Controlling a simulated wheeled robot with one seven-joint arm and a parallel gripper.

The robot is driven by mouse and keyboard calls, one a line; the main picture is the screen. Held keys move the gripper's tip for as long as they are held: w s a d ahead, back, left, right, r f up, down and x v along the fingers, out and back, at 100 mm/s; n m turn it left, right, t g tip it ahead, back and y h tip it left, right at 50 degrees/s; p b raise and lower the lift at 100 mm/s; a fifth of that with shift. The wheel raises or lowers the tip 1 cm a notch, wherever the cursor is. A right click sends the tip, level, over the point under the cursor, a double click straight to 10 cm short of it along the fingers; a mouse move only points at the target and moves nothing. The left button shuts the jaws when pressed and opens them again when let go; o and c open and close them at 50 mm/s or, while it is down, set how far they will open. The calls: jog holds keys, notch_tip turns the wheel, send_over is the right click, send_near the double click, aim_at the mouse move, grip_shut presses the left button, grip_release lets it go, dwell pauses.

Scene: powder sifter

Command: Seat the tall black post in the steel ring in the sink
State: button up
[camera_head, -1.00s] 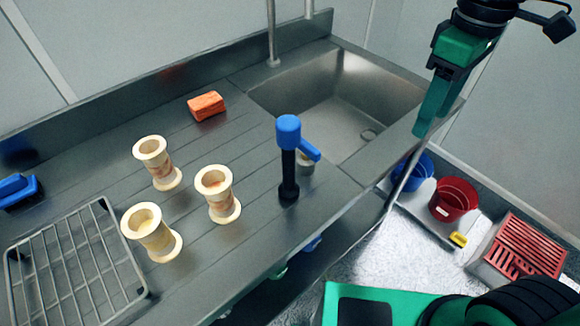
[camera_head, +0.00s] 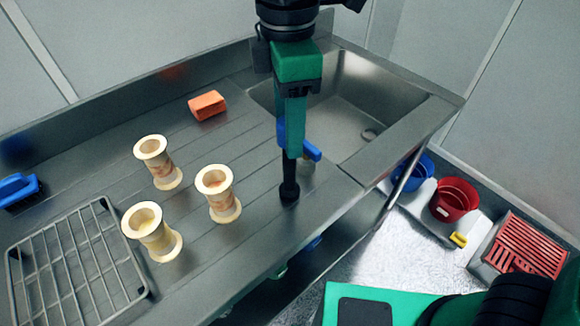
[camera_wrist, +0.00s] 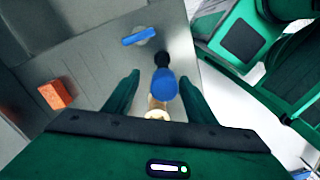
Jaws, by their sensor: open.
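The tall black post (camera_head: 289,190) stands upright on the ribbed drainboard, left of the sink. In the head view my gripper (camera_head: 292,156) hides most of its blue cap. In the wrist view the blue cap (camera_wrist: 164,88) lies between the fingers of my open gripper (camera_wrist: 159,78), with a gap on each side, and the black shaft (camera_wrist: 161,58) runs up behind it. I cannot tell how far down the fingers reach.
A blue bar (camera_head: 312,152) on a round pale piece is close beside the post. Several cream spools (camera_head: 220,194) stand to the left. An orange block (camera_head: 207,105) lies behind, and a wire rack (camera_head: 75,265) is at the left.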

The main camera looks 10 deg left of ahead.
aim_at(289, 164)
jog(key=shift+s+d+f, duration=0.1)
jog(key=shift+s+f, duration=0.05)
jog(key=shift+f, duration=1.5)
jog(key=shift+s+f, duration=0.1)
jog(key=shift+f, duration=1.55)
jog(key=shift+c, duration=0.4)
jog(key=c, duration=1.2)
jog(key=shift+o, duration=0.2)
jog(key=shift+r, duration=0.1)
